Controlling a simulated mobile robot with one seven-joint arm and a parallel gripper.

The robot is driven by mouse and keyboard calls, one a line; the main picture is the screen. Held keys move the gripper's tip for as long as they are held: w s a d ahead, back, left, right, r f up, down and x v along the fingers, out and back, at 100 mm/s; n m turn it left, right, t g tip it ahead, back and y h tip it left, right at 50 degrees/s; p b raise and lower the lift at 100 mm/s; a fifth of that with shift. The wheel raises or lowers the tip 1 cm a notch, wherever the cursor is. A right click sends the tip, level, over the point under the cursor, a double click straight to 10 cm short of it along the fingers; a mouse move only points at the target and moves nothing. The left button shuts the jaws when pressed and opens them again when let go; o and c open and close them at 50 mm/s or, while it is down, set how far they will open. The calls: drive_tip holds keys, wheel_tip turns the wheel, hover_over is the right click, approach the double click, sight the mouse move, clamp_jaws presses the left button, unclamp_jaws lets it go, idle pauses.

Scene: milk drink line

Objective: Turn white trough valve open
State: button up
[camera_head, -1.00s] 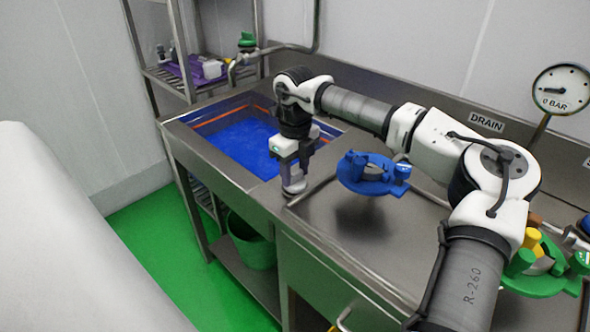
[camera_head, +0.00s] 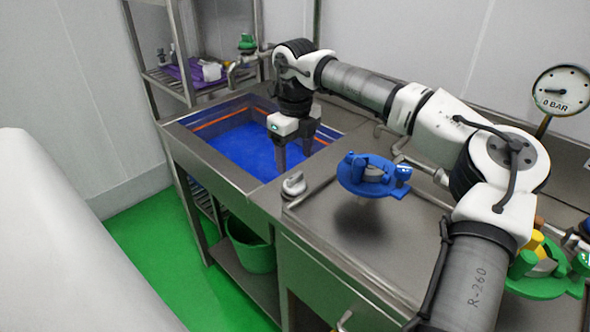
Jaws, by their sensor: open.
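The white trough valve, a small white-grey knob (camera_head: 293,186), sits at the front corner between the trough and the steel worktop. Its handle position is too small to read surely. My gripper (camera_head: 294,163) points down above and behind the knob, over the trough side. Its two fingers are apart with nothing visible between them, and it does not appear to touch the knob. The steel trough (camera_head: 228,170) has a blue inside and an orange line around its wall.
A blue valve-like fitting (camera_head: 372,176) stands right of the knob, and a green one (camera_head: 540,285) at the lower right. A gauge (camera_head: 562,90) reads about 0 bar. A shelf rack (camera_head: 150,75) stands behind left. A green bucket (camera_head: 250,245) is below.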

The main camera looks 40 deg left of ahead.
sight(295, 175)
wheel_tip(295, 175, up, 9)
drive_tip(key=shift+f, duration=0.2)
idle(0.6)
